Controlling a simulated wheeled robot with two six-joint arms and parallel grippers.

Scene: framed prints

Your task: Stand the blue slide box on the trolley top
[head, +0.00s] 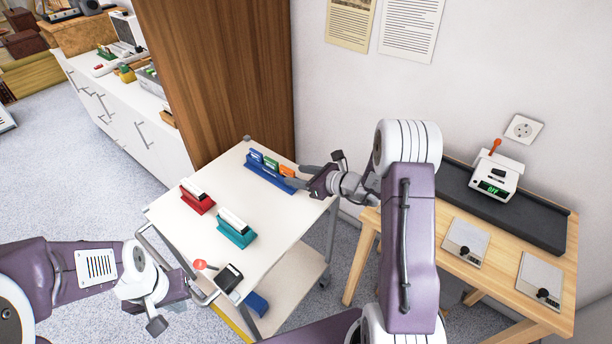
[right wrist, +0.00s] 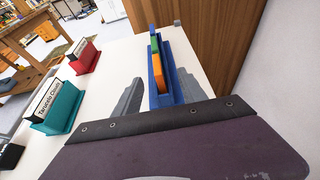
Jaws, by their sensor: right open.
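A long blue box (head: 264,180) stands upright on the white trolley top (head: 185,235), near its far right edge. It holds a blue, a green (head: 271,163) and an orange (head: 287,171) piece. I take it for the slide box. My right gripper (head: 304,178) is open at the box's near right end. In the right wrist view its grey fingers lie on either side of the blue box (right wrist: 158,88); I cannot tell whether they touch it. My left gripper (head: 203,291) is at the trolley's front left edge, and its fingers are hard to make out.
A red holder (head: 197,203) and a teal holder (head: 237,236) stand on the trolley top. A black item (head: 229,278) sits near its front edge. A blue object (head: 257,303) is on the lower shelf. A wooden panel and wall stand behind; a wooden table (head: 475,284) is at right.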

